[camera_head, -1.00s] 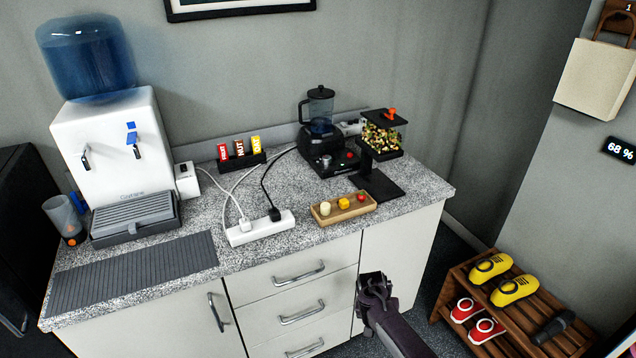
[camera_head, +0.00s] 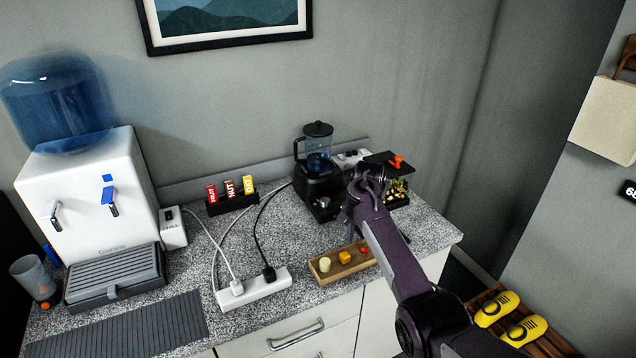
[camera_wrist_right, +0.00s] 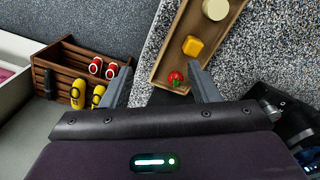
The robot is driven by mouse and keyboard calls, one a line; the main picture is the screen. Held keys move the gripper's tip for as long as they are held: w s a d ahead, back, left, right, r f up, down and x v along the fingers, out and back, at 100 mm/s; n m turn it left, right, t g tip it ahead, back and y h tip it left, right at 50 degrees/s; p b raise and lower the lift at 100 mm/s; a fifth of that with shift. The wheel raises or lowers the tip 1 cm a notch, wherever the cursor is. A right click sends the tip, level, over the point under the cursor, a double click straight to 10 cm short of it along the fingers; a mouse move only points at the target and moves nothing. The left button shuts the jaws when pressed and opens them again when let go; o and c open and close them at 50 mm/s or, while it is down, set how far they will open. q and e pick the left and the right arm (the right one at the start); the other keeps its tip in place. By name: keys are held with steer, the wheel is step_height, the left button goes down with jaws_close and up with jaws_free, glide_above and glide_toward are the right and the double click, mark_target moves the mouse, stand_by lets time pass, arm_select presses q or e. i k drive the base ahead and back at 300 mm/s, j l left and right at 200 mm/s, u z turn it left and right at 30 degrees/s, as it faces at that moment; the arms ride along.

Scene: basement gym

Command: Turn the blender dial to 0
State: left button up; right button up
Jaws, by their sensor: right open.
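The black blender (camera_head: 319,162) with its clear jug stands upright at the back of the granite counter. The front of its base (camera_head: 323,206) is dark and small here, so the dial's setting cannot be read. My right gripper (camera_head: 349,214) is over the counter, just right of the blender base and apart from it as far as I can tell. It is open and empty; in the right wrist view its two fingers (camera_wrist_right: 159,72) are spread with nothing between them. A dark, shiny shape at the right edge of that view may be part of the blender. My left gripper is out of view.
A wooden tray (camera_head: 324,277) with small items lies in front of the blender. A lidded food container (camera_head: 398,190) stands right of it, partly behind my arm. A white power strip (camera_head: 256,287), cables, a snack-bar holder (camera_head: 233,203) and a water dispenser (camera_head: 88,200) are left.

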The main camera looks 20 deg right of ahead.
mark_target(325, 201)
steer(key=i, duration=0.95)
